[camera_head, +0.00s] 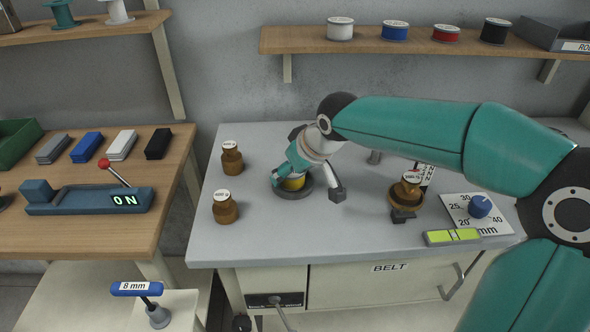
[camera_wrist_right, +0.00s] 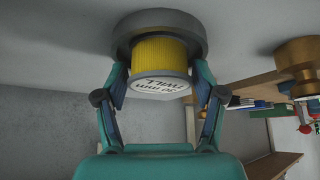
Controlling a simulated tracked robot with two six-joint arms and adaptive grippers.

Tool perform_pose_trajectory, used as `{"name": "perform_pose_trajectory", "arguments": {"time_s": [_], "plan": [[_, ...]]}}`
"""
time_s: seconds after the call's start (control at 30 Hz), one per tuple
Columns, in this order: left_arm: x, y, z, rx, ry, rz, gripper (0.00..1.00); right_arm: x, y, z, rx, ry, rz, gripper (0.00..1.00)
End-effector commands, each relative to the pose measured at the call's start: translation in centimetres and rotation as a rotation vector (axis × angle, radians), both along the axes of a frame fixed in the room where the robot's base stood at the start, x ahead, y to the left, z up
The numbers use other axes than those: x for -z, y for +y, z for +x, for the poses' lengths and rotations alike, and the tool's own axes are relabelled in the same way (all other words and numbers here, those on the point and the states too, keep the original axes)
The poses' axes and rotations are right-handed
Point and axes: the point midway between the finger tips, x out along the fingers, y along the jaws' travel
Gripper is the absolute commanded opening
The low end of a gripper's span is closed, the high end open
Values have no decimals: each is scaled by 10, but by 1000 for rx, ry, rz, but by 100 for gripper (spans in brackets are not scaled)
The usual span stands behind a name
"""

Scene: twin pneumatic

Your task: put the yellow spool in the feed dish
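The yellow spool (camera_head: 293,183) stands upright in the dark round feed dish (camera_head: 279,190) on the grey bench. In the right wrist view the yellow spool (camera_wrist_right: 160,57), with a white printed label on its end, sits inside the dark rim of the dish (camera_wrist_right: 158,20). My right gripper (camera_head: 308,188) comes down over the dish with its fingers spread. In the wrist view its fingers (camera_wrist_right: 160,80) stand on either side of the spool, apparently with small gaps. The gripper partly hides the spool in the head view. My left gripper is not in view.
A brass labelled piece (camera_head: 406,190), a dial plate (camera_head: 478,213) and a lime level (camera_head: 453,237) are to the right. A shelf (camera_head: 400,43) of spools hangs behind.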

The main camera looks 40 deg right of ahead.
Motion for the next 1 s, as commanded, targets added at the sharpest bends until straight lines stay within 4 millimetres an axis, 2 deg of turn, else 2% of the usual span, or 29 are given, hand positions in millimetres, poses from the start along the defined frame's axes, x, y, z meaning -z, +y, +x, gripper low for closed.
{"name": "perform_pose_trajectory", "arguments": {"time_s": [0.47, 0.67, 1.0], "plan": [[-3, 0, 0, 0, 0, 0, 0, -5, 0, -1, 0, -1, 0, 85], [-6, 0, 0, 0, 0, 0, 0, -29, -1, -16, 1, -4, 1, 85], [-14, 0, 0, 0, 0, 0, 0, -85, -2, -52, 0, -4, 0, 85]]}}
